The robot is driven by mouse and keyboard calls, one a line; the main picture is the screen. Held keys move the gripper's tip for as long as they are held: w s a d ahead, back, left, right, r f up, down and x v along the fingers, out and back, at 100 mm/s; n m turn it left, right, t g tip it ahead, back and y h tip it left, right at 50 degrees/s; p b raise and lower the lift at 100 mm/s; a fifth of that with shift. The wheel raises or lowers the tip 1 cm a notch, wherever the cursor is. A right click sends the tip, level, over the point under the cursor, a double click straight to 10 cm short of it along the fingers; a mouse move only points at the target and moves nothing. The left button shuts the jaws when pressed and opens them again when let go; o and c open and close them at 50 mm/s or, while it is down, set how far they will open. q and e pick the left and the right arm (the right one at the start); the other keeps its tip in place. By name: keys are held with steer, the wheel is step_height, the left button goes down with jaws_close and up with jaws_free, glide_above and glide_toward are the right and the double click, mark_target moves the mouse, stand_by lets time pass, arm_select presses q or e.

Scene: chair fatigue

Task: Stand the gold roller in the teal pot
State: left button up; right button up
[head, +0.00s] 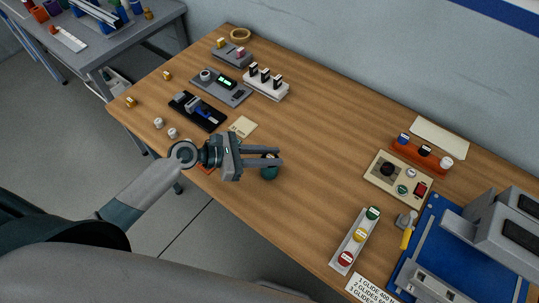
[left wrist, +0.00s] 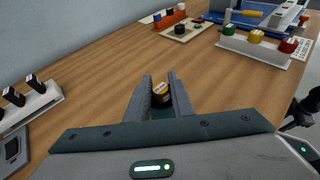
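The fingers are partly closed, with a gap about as wide as the roller. The teal pot (head: 270,173) is on the table directly below the fingertips of my left gripper (head: 272,156). The roller's lower end is hidden, seemingly inside the pot's mouth; I cannot tell whether it touches the bottom.
A white block with black-topped pieces (head: 266,85), a grey device (head: 221,87) and a black tray (head: 197,111) stand at the back left. A tray of coloured caps (head: 355,241) and a blue board (head: 444,242) are at right. The table between is clear.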

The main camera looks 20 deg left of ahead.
arm_select(q)
steer(key=shift+o, duration=0.9)
steer(key=shift+s+f+g, duration=0.15)
steer(key=shift+s+f, duration=0.1)
steer(key=shift+f, duration=0.3)
steer(key=shift+s+f+g, duration=0.15)
steer(key=shift+s+f, duration=0.05)
steer(key=shift+f, duration=0.35)
steer(key=shift+r, duration=0.1)
steer(key=shift+w+a+r, duration=0.1)
steer(key=shift+r, duration=0.4)
steer(key=b+v, duration=0.2)
steer(key=v, duration=1)
steer(key=shift+w+r+b, duration=0.15)
steer(key=shift+r+b, duration=0.2)
steer(key=shift+r, duration=0.05)
